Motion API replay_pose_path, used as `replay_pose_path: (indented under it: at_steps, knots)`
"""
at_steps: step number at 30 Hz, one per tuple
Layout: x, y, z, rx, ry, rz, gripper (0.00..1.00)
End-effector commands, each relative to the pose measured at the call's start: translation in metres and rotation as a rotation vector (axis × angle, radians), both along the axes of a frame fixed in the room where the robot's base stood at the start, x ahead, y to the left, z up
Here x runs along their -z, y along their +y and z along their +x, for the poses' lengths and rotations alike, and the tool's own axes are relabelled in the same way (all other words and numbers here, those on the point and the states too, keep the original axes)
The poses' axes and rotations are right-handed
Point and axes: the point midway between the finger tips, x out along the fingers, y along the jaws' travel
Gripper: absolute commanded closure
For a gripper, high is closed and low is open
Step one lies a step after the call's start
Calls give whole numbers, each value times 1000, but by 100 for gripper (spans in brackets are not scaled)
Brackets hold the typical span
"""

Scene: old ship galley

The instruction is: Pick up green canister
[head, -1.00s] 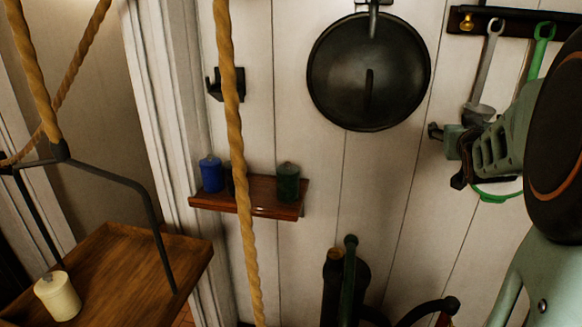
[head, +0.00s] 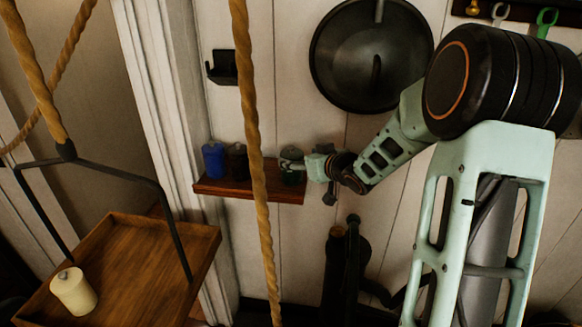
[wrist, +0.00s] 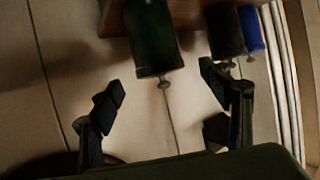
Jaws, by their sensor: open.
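The green canister (head: 293,178) stands at the right end of a small wooden wall shelf (head: 225,188), partly covered by my gripper (head: 308,167) in the head view. In the wrist view, which is upside down, the dark green canister (wrist: 153,38) hangs from the top with its knobbed lid pointing down. My gripper (wrist: 162,86) is open, one finger on each side of the canister's line, with visible gaps on both sides. Nothing is held. Whether the fingertips reach past the canister's near side I cannot tell.
A dark brown canister (head: 237,162) and a blue canister (head: 213,160) share the shelf to the left. A rope (head: 252,130) hangs in front. A hanging tray (head: 150,262) carries a cream canister (head: 73,291).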

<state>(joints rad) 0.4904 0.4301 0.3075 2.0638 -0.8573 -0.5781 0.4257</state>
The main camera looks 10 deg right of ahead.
Motion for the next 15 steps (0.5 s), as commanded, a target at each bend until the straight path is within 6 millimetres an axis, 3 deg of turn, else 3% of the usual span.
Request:
replay_pose_path:
  at_steps: [7, 15]
  knots:
    - [6, 5, 15, 0, 1, 1, 29]
    - [17, 14, 46, 0, 1, 0, 29]
